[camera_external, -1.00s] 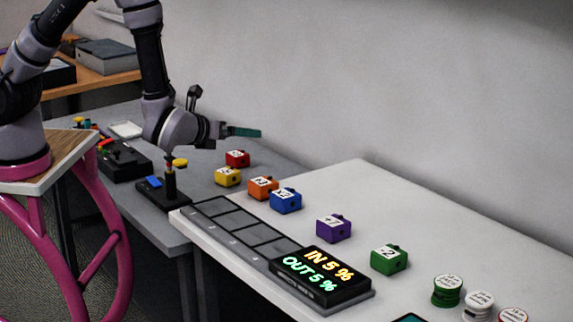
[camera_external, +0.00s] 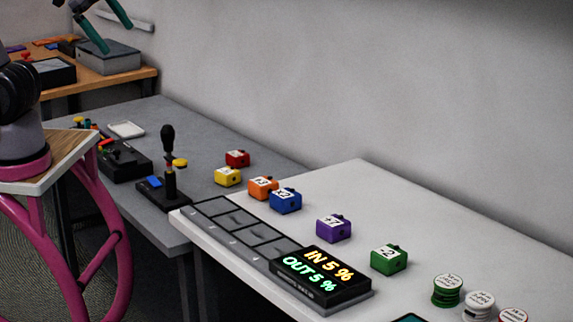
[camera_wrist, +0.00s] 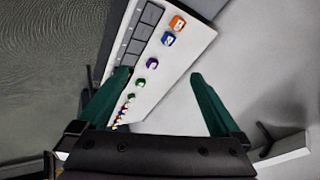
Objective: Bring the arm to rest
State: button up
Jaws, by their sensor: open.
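My gripper (camera_external: 117,38) is raised high at the top left of the external view, above the tables. Its two teal fingers point down and stand apart with nothing between them. In the wrist view my gripper (camera_wrist: 160,75) is also open and empty, and the white table (camera_wrist: 196,45) lies well below it. Most of my arm is out of the external view; only its lower part shows at the left edge.
A black joystick (camera_external: 169,165) stands upright on the grey table (camera_external: 215,125). Coloured blocks, among them a purple one (camera_external: 333,229), sit apart on the tables. A slotted tray (camera_external: 235,222) adjoins a lit display (camera_external: 315,277). A grey box (camera_external: 108,60) stands on the wooden table.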

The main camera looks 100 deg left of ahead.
jog(key=shift+s+d+r+t+h, duration=0.55)
jog(key=shift+d+r, duration=0.15)
jog(key=shift+d, duration=0.15)
